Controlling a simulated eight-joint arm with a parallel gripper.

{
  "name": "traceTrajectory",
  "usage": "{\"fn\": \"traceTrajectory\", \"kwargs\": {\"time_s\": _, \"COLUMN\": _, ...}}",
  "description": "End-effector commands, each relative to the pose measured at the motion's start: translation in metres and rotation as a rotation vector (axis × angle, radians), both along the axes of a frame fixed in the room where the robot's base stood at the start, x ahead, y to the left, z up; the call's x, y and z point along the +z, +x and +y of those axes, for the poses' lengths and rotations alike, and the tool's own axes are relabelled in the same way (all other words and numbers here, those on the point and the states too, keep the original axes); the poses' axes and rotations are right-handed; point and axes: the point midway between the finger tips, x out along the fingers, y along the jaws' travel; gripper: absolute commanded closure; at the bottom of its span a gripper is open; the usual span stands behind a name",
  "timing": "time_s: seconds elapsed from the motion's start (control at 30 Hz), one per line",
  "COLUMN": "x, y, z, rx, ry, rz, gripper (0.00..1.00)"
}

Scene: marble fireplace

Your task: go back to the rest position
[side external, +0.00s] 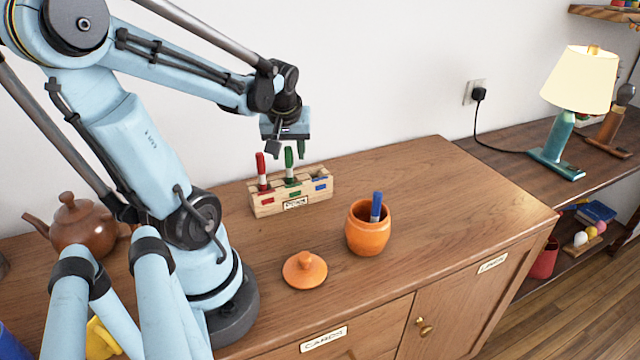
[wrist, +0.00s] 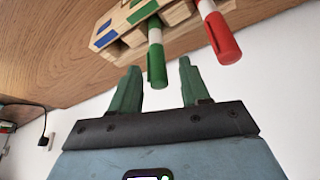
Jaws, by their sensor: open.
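My gripper (side external: 287,148) is above the wooden marker holder (side external: 268,206) on the cabinet top. Its green fingers (wrist: 155,90) are apart in the wrist view, with nothing held. The red marker (side external: 261,170) and the green marker (side external: 289,160) stand upright in the holder. In the wrist view the green marker (wrist: 156,60) shows near the fingertips and the red marker (wrist: 217,33) is to its right. The holder's blue-marked slot (side external: 320,187) appears empty. A blue marker (side external: 376,206) stands in the orange pot (side external: 368,238).
The orange lid (side external: 304,270) lies on the cabinet top (side external: 420,190), left of the pot. A brown teapot (side external: 80,226) stands at the left, behind my arm. A lamp (side external: 566,110) stands on the lower shelf at right. The cabinet top right of the pot is clear.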

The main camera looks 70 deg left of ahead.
Motion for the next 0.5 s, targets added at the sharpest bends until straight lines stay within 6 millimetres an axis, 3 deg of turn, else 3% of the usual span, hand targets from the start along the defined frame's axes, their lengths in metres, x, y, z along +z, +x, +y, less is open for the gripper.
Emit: {"fn": "traceTrajectory", "kwargs": {"time_s": 0.5, "x": 0.057, "y": 0.0, "z": 0.0, "rx": -0.001, "ry": 0.0, "rz": 0.0, "gripper": 0.54}}
